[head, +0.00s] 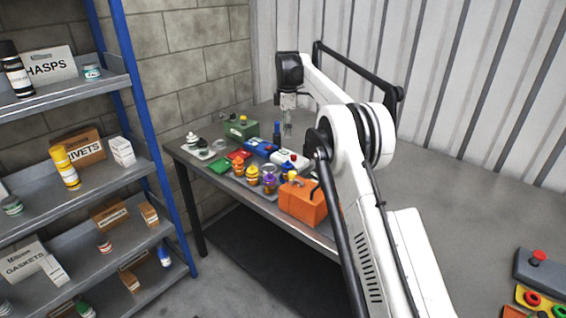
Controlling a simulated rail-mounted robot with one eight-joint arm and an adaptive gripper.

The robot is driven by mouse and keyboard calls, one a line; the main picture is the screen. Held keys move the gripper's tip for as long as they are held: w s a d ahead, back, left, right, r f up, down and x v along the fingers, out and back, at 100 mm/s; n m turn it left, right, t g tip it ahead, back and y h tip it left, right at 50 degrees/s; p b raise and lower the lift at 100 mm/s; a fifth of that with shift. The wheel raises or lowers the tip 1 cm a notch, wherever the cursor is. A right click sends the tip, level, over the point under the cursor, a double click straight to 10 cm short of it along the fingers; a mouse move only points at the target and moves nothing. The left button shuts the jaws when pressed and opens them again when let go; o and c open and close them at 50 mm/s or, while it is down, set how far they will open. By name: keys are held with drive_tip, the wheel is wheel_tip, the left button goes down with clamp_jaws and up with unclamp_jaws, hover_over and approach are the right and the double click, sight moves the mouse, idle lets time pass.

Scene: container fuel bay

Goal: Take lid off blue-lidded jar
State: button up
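My gripper (288,130) points down over the back part of the workbench (440,190), behind the blue and white boxes. Its fingers are small and pale here, and I cannot tell whether they are open or shut. No jar with a clearly blue lid can be made out. Small jars stand in a row at the bench's front edge: an orange one (238,168), a yellow-orange one (253,176) and a purple one with yellow (269,183). A dark blue bottle-like item (277,131) stands just left of my gripper.
A shelf rack (130,80) stands at left. The bench is clear right of my arm until the button boxes (543,264).

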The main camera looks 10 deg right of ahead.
drive_tip(key=p, duration=0.1)
hover_over(288, 161)
drive_tip(key=f, duration=0.8)
drive_tip(key=shift+a+f, duration=0.25)
drive_tip(key=shift+f, duration=0.05)
drive_tip(key=shift+w+d+f+p, duration=0.1)
drive_tip(key=shift+f+p, duration=0.3)
drive_tip(key=shift+f, duration=1)
drive_tip(key=shift+d+f+p, duration=0.1)
drive_tip(key=shift+f+p, duration=0.3)
drive_tip(key=shift+f, duration=1)
drive_tip(key=c, duration=0.8)
